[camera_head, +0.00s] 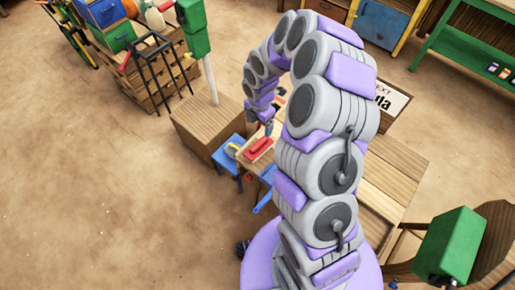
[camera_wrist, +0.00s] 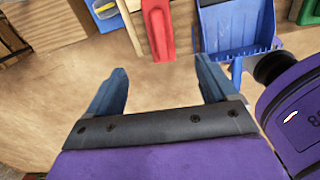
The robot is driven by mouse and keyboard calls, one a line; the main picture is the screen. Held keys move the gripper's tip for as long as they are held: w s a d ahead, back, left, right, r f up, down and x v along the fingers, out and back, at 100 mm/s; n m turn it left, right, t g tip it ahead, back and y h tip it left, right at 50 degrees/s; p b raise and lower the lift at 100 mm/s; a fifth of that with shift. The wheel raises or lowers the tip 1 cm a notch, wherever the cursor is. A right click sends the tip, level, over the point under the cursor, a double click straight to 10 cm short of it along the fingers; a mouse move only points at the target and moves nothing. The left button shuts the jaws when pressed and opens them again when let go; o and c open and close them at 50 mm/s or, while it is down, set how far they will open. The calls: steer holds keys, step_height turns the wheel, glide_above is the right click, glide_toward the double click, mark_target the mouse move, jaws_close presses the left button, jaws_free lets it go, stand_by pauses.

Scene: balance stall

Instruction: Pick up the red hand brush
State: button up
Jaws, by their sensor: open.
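The red hand brush (camera_head: 258,148) is on the wooden stall, left of my arm in the head view. In the wrist view the red brush (camera_wrist: 158,28) is at the top centre, with its upper end cut off by the frame edge. It lies against a wooden board. My gripper (camera_wrist: 160,82) has its two blue fingers spread wide apart with nothing between them. The brush is beyond the fingertips, roughly in line with the gap, and not touched. In the head view the gripper is small and partly unclear at the arm's end.
A blue dustpan (camera_wrist: 237,28) is close on the brush's right in the wrist view. A blue item with yellow (camera_wrist: 104,9) is to the left. A wooden crate (camera_head: 208,122) stands beside the stall. Open sandy floor (camera_head: 110,200) spreads to the left.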

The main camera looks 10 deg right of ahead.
mark_target(259, 143)
step_height(259, 143, down, 16)
steer(key=b, duration=0.3)
steer(key=shift+r, duration=0.15)
steer(key=shift+c, duration=0.2)
steer(key=shift+a, duration=0.1)
steer(key=c, duration=1.2)
